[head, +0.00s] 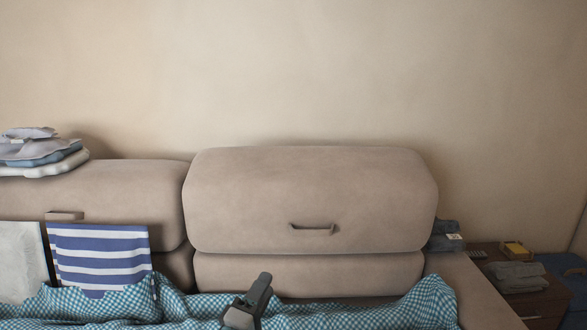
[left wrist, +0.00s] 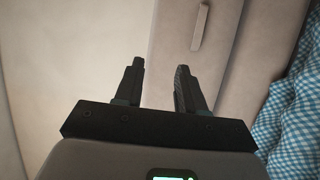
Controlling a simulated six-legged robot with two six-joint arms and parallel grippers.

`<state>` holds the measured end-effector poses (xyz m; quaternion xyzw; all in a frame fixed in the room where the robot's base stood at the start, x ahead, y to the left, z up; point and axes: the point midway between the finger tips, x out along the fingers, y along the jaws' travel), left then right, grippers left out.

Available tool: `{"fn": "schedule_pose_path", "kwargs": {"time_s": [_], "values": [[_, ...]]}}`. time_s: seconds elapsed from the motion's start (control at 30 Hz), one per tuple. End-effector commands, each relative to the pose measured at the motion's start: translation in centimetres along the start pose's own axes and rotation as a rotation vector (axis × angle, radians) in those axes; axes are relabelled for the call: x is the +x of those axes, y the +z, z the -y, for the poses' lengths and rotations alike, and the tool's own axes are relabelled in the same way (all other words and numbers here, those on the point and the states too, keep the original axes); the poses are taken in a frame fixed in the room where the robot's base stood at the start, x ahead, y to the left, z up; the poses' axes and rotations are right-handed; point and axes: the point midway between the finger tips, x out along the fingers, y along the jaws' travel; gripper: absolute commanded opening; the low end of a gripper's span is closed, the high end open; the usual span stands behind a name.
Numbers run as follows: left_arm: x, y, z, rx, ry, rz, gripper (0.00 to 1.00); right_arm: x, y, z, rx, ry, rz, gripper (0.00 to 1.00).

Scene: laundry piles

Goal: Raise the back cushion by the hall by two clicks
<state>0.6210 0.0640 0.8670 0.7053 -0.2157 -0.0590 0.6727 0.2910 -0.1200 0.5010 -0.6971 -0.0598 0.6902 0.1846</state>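A large beige back cushion (head: 310,185) stands at the middle of the sofa, its top slightly higher than the back cushion (head: 130,185) at left. A recessed-looking pull handle (head: 312,229) is on its lower front. The frames do not show which cushion is by the hall. My left gripper (head: 250,300) is low in front of the middle cushion, below and left of its handle. In the left wrist view my left gripper (left wrist: 160,68) has its fingers apart with nothing between them; a handle (left wrist: 201,27) lies beyond the fingertips, apart from them. My right gripper is out of view.
Checked teal cloth (head: 400,308) covers the seat. A striped towel (head: 100,255) and a pale cloth (head: 20,262) hang at left; folded laundry (head: 40,152) tops the left cushion. A side table (head: 545,300) with folded cloth stands at right. The wall above is clear.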

Motion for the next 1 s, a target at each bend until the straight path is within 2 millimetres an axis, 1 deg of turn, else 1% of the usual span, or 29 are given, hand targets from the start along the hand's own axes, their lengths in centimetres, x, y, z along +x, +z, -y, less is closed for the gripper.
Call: {"fn": "schedule_pose_path", "kwargs": {"time_s": [0.13, 0.17, 0.2, 0.33, 0.4, 0.47, 0.6, 0.67, 0.77, 0.8, 0.87, 0.9, 1.0], "values": [[0.1, 0.0, 0.0, 0.000, 0.000, 0.000, 0.39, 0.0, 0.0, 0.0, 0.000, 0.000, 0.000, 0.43], [-0.1, 0.0, 0.8, 0.006, -0.015, 0.000, 0.39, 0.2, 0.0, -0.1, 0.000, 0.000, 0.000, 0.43], [-0.5, 0.0, 2.1, 0.023, -0.049, -0.001, 0.39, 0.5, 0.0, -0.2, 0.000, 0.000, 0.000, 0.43], [-1.5, -0.1, 5.4, 0.073, -0.137, 0.001, 0.39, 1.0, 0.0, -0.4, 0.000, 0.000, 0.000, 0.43], [-2.3, 0.0, 7.5, 0.104, -0.196, 0.006, 0.39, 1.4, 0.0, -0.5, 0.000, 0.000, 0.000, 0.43], [-3.1, 0.0, 9.2, 0.130, -0.245, 0.011, 0.39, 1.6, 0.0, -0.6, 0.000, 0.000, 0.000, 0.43], [-5.5, 0.3, 13.9, 0.198, -0.378, 0.040, 0.39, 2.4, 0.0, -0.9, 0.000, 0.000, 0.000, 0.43], [-7.1, 0.5, 16.5, 0.232, -0.452, 0.063, 0.39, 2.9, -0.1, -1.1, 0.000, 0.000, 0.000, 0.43], [-10.5, 1.1, 21.0, 0.294, -0.589, 0.118, 0.39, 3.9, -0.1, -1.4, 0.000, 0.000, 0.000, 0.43], [-12.3, 1.6, 23.2, 0.321, -0.657, 0.153, 0.39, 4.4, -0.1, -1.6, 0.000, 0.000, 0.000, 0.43], [-15.6, 2.3, 26.6, 0.362, -0.765, 0.220, 0.39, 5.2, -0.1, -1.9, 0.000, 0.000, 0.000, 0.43], [-18.0, 3.0, 28.7, 0.388, -0.838, 0.275, 0.39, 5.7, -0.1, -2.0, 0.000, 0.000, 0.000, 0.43], [-23.5, 4.5, 32.5, 0.434, -0.984, 0.415, 0.39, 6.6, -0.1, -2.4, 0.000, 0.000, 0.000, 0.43]]}}
